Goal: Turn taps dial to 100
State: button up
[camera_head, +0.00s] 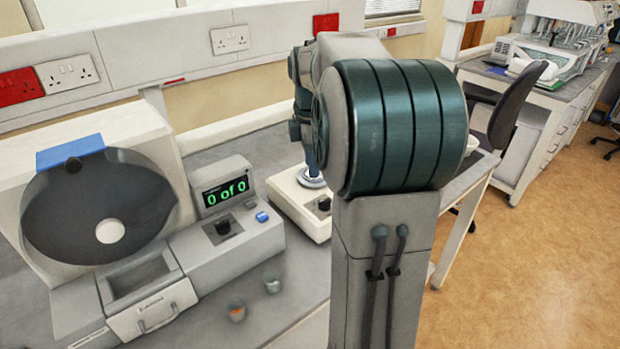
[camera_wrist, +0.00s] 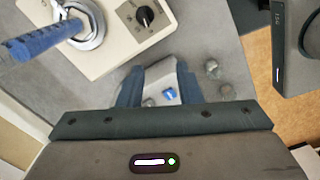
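A cream box-shaped device (camera_head: 292,200) stands on the bench, partly hidden behind my arm in the head view. It carries a small black dial (camera_head: 324,204). In the wrist view the dial (camera_wrist: 146,16) sits near the top centre with white markings around it, too small to read. A blue cylinder (camera_wrist: 38,42) stands in a metal ring (camera_wrist: 86,24) on the same device. My gripper (camera_wrist: 160,84) is open, its two teal fingers apart and apart from the dial, which lies beyond the fingertips in the picture. In the head view my gripper is hidden behind my arm.
An office chair (camera_head: 515,105) is right; floor there is open.

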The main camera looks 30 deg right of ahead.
jog(key=w+d+n, duration=0.1)
jog(key=d+n, duration=0.2)
jog(key=d, duration=0.2)
jog(key=f+p, duration=0.1)
jog(key=f, duration=1.2)
jog(key=shift+w+a+p, duration=0.1)
jog(key=shift+w+p, duration=0.1)
jog(key=shift+p, duration=0.2)
